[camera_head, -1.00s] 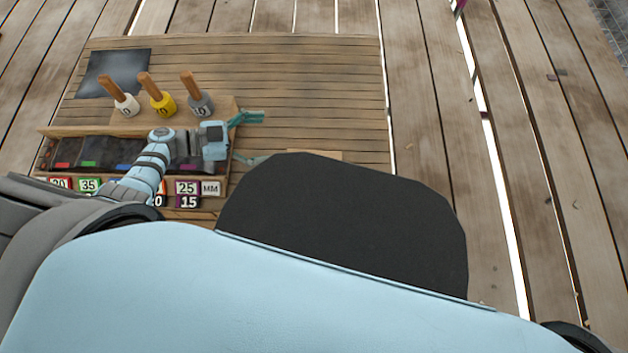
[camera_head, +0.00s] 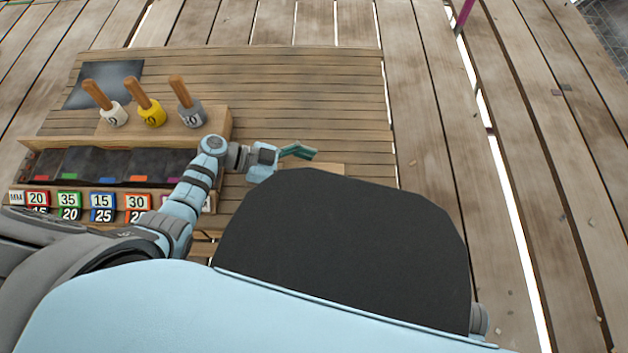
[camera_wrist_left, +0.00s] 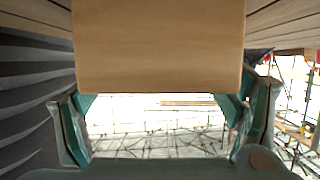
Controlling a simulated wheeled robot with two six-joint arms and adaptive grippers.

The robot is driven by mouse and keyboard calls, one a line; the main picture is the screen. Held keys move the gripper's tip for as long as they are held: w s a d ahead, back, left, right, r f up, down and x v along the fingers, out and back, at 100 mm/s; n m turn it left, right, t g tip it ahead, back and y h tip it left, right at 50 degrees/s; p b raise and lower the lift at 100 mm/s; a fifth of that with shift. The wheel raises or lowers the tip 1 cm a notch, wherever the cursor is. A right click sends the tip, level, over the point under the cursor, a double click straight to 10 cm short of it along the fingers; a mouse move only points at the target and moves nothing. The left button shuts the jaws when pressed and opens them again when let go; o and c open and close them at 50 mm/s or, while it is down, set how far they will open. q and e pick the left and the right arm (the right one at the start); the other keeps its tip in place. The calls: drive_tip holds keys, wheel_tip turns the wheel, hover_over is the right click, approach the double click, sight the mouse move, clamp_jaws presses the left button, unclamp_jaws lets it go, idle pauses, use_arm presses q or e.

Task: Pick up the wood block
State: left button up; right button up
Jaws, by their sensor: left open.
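The wood block (camera_wrist_left: 158,45) is a plain, light brown block that fills the upper middle of the left wrist view. In the head view, only a thin strip of it (camera_head: 328,168) shows above the black part of my body, which hides the rest. My left gripper (camera_head: 298,157) is open at the block's left end in the head view. In the left wrist view, its teal fingers (camera_wrist_left: 163,112) stand apart to the left and right of the block's near edge. I cannot tell whether they touch it. My right gripper is not in view.
A slatted table (camera_head: 300,85) holds a wooden stand (camera_head: 215,128) with white (camera_head: 115,115), yellow (camera_head: 152,114) and grey (camera_head: 190,114) wood-handled tools. A dark-lined tray (camera_head: 100,165) with numbered tags lies in front. A dark plate (camera_head: 105,84) lies behind. The table's back right is clear.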

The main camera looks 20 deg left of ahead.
use_arm(q)
drive_tip(key=shift+d, duration=0.15)
drive_tip(key=c, duration=1.4)
drive_tip(key=shift+c, duration=0.2)
